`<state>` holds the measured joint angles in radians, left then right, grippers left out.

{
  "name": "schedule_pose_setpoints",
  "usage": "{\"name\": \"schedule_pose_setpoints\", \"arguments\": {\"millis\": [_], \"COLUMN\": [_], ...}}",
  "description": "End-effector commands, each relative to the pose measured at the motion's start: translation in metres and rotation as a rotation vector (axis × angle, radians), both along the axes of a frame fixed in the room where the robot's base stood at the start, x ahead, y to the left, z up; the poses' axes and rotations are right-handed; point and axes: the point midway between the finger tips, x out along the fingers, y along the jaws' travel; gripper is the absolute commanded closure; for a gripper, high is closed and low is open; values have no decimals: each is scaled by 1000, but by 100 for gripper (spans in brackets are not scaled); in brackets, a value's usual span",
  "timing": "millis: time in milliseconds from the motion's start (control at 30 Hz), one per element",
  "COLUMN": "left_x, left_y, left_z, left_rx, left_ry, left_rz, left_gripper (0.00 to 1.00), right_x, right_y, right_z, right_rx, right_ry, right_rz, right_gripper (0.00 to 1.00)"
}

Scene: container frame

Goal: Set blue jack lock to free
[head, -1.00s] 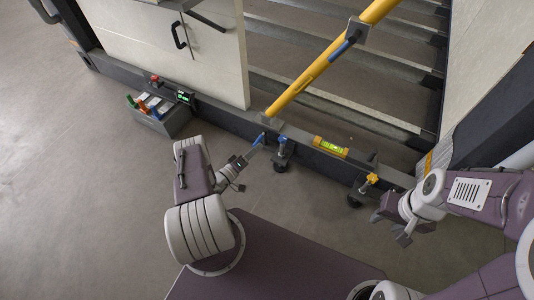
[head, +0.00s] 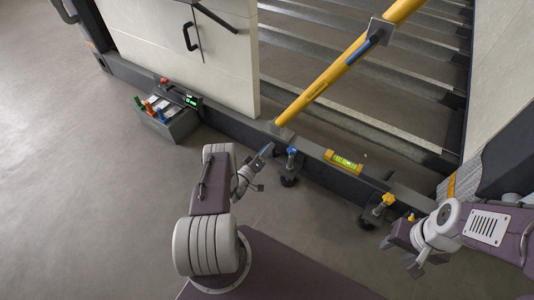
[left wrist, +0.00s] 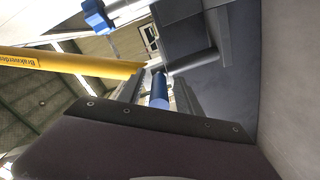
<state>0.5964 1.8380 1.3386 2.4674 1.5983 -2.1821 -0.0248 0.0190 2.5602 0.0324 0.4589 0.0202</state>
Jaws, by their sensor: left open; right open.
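The blue jack (head: 288,172) stands at the grey frame beam, with a blue knob (head: 291,151) on top. A blue lever (head: 266,149) sits just left of it. My left gripper (head: 258,163) is open at this lever, below and left of the knob. In the left wrist view the blue lever (left wrist: 158,90) lies between the open fingers; whether they touch it cannot be told. A blue knob also shows at the top of that view (left wrist: 98,15). My right gripper (head: 403,254) is open and empty, below the yellow-knobbed jack (head: 376,214).
A yellow spirit level (head: 343,161) lies on the grey beam (head: 235,122). A yellow pole (head: 335,75) slants above it. A grey box (head: 172,124) with coloured handles stands on the floor at left, near a green display (head: 191,100). Open floor lies at left.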

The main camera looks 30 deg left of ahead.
Motion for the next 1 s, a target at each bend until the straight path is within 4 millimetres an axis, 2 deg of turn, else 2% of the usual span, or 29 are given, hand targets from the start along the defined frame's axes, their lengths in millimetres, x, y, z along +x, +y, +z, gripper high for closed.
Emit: {"name": "schedule_pose_setpoints", "arguments": {"millis": [233, 267, 400, 1000], "left_x": [2, 2, 2, 2], "left_y": [-1, 0, -1, -1], "left_z": [1, 1, 1, 0], "left_rx": [-1, -1, -1, -1], "left_ry": [0, 0, 1, 1], "left_rz": [0, 0, -1, -1], "left_gripper": [59, 61, 100, 100], "right_x": [0, 0, 0, 0], "right_y": [0, 0, 0, 0], "right_z": [0, 0, 0, -1], "right_rx": [0, 0, 0, 0], "right_ry": [0, 0, 0, 0], "right_rz": [0, 0, 0, 0], "right_gripper": [59, 59, 59, 59]}}
